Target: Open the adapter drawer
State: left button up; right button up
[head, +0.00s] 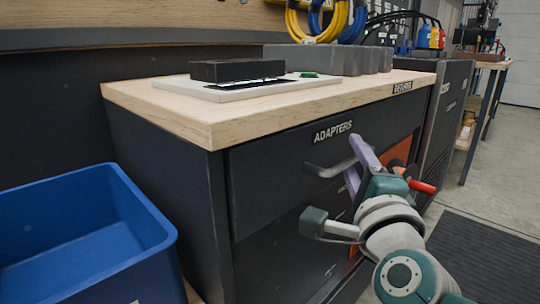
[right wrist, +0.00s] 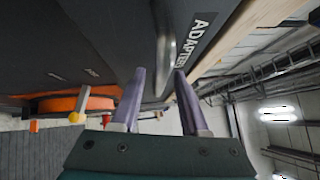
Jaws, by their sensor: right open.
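The adapter drawer (head: 270,175) is the dark upper drawer of the wood-topped cabinet, marked ADAPTERS, and its front looks flush and closed. Its grey bar handle (head: 325,171) runs across the front below the label. My right gripper (head: 355,160) is open at the right end of the handle, its two purple fingers one above the other. In the right wrist view the handle (right wrist: 168,40) runs toward the gap between the fingertips (right wrist: 160,75). I cannot tell whether the fingers touch it. My left gripper is not in view.
A blue tote (head: 85,225) stands left of the cabinet. The wooden top (head: 190,118) carries a black block (head: 237,70) on a pale board and grey boxes (head: 325,60). An orange part (head: 398,152) lies behind my right gripper. Floor with a dark mat (head: 480,255) is open at right.

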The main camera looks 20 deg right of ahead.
jog(key=shift+c, duration=0.4)
grip_shut()
dwell(0.9)
